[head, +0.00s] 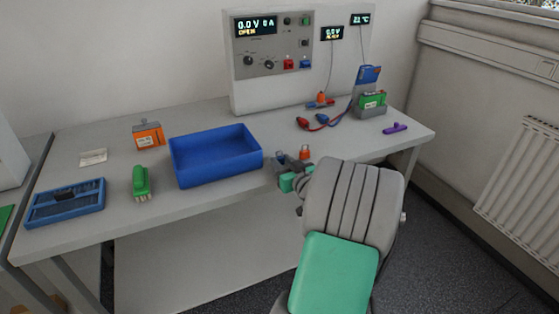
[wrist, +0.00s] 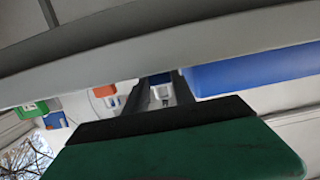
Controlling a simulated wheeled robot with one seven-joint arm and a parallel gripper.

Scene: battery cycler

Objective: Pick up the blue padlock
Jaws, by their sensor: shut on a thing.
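The blue padlock (head: 280,157) is at the front of the bench, just right of the blue bin, small and partly hidden by my gripper (head: 288,169). Whether the padlock touches the bench cannot be told.
The blue bin (head: 215,170) stands close to the left of my gripper. Behind is the cycler panel (head: 275,85). A green battery in a holder (head: 372,102), cable clips (head: 303,122) and a purple item (head: 395,128) lie to the right. A green brush (head: 140,181) lies left.

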